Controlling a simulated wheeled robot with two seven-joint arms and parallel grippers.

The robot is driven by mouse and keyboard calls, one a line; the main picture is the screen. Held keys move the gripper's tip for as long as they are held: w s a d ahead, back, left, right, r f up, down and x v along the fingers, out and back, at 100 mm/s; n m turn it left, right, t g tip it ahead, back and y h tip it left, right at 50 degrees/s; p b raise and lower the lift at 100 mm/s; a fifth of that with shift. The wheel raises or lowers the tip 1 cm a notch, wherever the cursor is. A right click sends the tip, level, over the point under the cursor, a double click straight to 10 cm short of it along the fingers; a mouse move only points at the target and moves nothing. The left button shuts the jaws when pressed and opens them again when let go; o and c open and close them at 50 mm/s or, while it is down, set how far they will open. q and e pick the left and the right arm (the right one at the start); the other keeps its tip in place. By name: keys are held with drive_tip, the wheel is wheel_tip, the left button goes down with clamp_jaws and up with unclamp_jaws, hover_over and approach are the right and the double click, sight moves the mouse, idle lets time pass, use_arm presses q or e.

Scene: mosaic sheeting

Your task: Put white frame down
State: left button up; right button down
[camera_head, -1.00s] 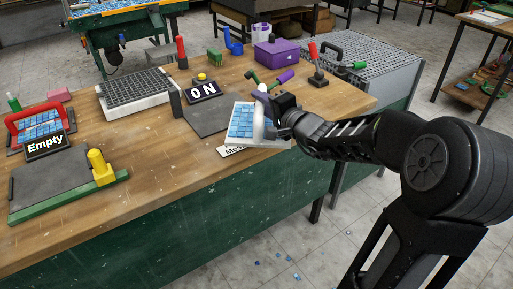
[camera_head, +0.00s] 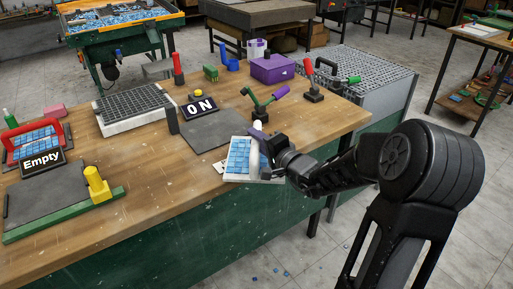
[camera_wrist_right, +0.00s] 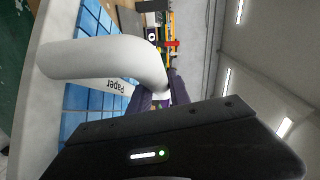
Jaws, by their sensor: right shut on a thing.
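The white frame (camera_head: 238,177) with blue tiles and a white handle is at the front edge of the wooden table (camera_head: 150,195), in front of the dark pad. My right gripper (camera_head: 258,136) has purple fingers and is shut on the frame's handle. In the right wrist view the white handle (camera_wrist_right: 95,58) runs into the purple fingers (camera_wrist_right: 155,97), with blue tiles and a label reading "Paper" behind it. The frame looks nearly flat; whether it touches the tabletop I cannot tell. My left gripper is not in view.
A dark grey pad (camera_head: 212,137) lies behind the frame, with an "ON" sign (camera_head: 199,106) beyond. A white label (camera_head: 218,167) is partly covered. A red-handled frame (camera_head: 33,130) and "Empty" sign (camera_head: 42,160) stand at left. The table's middle is clear.

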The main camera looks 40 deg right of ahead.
wheel_tip(320, 180, down, 3)
drive_tip(key=shift+f, duration=0.1)
drive_tip(key=shift+f, duration=0.15)
drive_tip(key=c, duration=1.2)
unclamp_jaws()
